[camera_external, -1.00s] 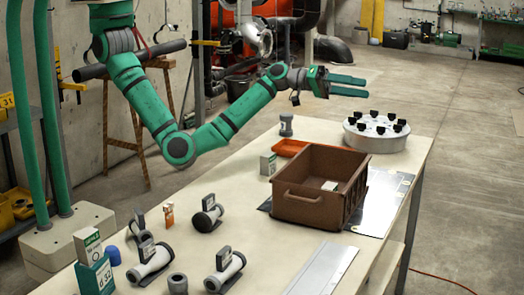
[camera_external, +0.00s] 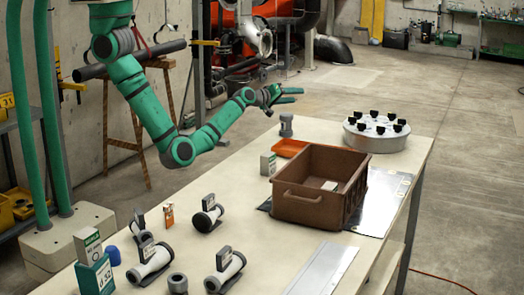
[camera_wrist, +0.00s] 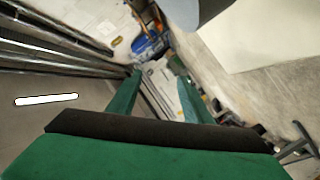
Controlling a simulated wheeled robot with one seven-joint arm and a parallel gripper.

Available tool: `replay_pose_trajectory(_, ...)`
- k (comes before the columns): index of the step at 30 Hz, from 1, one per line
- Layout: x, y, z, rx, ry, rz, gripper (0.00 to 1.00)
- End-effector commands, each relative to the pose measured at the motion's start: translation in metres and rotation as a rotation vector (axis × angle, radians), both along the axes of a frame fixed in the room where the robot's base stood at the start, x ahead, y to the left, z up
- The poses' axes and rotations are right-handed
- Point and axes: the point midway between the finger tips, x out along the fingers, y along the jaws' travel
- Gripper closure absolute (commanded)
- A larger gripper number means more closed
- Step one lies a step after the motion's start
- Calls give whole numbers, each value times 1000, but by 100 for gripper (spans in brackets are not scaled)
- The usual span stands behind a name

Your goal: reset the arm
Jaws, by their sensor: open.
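My green arm reaches over the far left part of the workbench (camera_external: 225,190) in the external view. My gripper (camera_external: 292,95) is above the far end of the bench, left of the round white holder, with its two green fingers apart. Nothing shows between them. In the wrist view the fingers of my gripper (camera_wrist: 158,95) stand apart, with a blurred, tilted view of the room beyond.
A brown crate (camera_external: 283,203) stands mid-bench, with an orange tray (camera_external: 290,148) behind it. A round white holder (camera_external: 374,142) with several black pieces is at the far right. Several pipe fittings (camera_external: 208,218) and boxes (camera_external: 94,275) are at the near left.

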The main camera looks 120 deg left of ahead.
Motion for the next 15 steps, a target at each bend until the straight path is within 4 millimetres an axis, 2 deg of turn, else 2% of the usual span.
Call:
replay_pose_trajectory(1, -34, 12, -9, 5, 14, 53, 54)
replay_pose_trajectory(3, -77, 23, -20, 15, 35, 119, 54)
replay_pose_trajectory(5, -115, 30, -29, 28, 59, 172, 54)
replay_pose_trajectory(6, -141, 32, -36, 38, 84, 203, 54)
replay_pose_trajectory(8, -173, 30, -45, 57, 132, 232, 54)
replay_pose_trajectory(9, -183, 26, -49, 69, 164, 233, 54)
replay_pose_trajectory(11, -190, 17, -56, 83, 211, 220, 54)
replay_pose_trajectory(15, -188, -11, -76, 105, 322, 149, 54)
